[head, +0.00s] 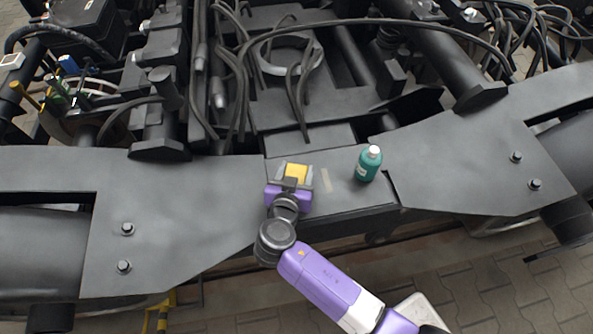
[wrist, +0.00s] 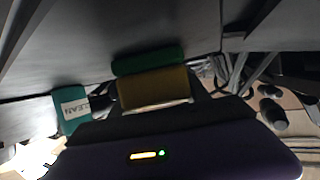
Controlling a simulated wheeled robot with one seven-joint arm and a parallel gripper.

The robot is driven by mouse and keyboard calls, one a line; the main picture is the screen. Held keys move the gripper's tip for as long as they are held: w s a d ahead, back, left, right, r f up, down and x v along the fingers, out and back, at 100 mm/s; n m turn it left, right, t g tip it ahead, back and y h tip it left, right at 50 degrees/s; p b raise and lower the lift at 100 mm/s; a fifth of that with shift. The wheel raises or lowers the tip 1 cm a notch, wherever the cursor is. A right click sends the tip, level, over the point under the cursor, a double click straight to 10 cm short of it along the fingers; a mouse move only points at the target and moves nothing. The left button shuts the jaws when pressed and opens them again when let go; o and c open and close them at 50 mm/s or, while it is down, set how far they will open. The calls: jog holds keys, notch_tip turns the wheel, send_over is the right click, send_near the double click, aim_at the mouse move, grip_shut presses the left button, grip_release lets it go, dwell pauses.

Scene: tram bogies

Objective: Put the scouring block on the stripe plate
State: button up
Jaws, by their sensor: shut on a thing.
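The scouring block (head: 297,171) is yellow in the head view; the wrist view shows its yellow body (wrist: 155,88) and a green layer (wrist: 148,61). My gripper (head: 291,181) is shut on it, over the left part of a dark flat plate (head: 345,200) in the middle of the frame. A short pale beige stripe (head: 326,180) lies on this plate, just right of the block. I cannot tell whether the block touches the plate. The gripper hides part of the block and the surface under it.
A teal bottle (head: 369,164) with a white cap stands on the plate, right of the stripe; its label reads CLEAN in the wrist view (wrist: 73,111). Black cables (head: 240,85) and bogie parts crowd the area behind. Bolted side frames (head: 190,210) flank the plate.

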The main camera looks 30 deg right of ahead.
jog(key=shift+f, duration=0.15)
jog(key=o, duration=1.4)
jog(key=shift+r, duration=0.2)
jog(key=shift+s+a+r, duration=0.15)
jog(key=p+v, duration=0.1)
jog(key=v, duration=1)
jog(key=shift+s+a+r+p, duration=0.1)
jog(key=shift+s+p, duration=0.2)
jog(key=shift+p, duration=0.1)
